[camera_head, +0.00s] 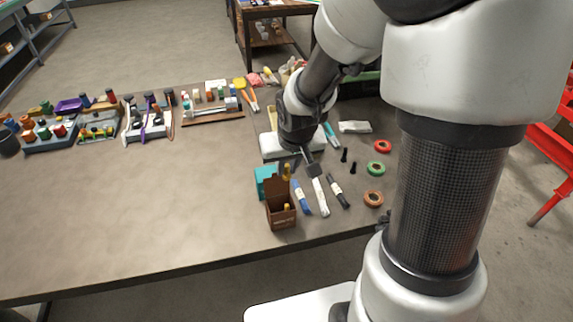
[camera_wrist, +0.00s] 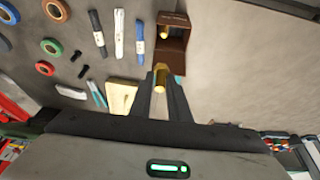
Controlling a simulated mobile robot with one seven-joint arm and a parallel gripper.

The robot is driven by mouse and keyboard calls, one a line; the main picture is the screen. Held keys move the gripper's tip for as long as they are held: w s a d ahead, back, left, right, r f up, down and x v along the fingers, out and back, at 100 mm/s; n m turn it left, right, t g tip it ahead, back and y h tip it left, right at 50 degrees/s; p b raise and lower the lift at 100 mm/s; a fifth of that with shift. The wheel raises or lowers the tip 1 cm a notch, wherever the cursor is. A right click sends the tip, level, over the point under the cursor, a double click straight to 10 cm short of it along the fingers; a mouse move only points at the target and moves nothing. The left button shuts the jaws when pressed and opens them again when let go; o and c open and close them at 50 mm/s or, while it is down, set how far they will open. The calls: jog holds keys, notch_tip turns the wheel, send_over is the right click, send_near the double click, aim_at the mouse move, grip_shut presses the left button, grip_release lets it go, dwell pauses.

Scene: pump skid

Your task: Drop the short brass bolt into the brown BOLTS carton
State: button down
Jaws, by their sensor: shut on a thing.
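My gripper (camera_wrist: 161,82) is shut on the short brass bolt (camera_wrist: 160,76), which sits upright between the fingertips in the wrist view. The brown BOLTS carton (camera_head: 281,217) stands open near the front edge of the table, its flap raised at the back. It also shows in the wrist view (camera_wrist: 177,58), just beyond the fingertips. The bolt is apart from the carton and not over its opening in that view. Another brass piece (camera_wrist: 165,33) lies inside the carton. In the head view the fingertips are hard to make out.
A teal box (camera_head: 264,180) stands right behind the carton. A white tray (camera_head: 277,146) is under my wrist. The table left of the carton is clear.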

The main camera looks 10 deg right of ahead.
aim_at(288, 180)
jog(key=shift+s+f+b, duration=0.15)
jog(key=shift+f+b, duration=2.3)
jog(key=shift+f, duration=0.5)
jog(key=c, duration=1.6)
grip_release()
jog(key=shift+r, duration=0.1)
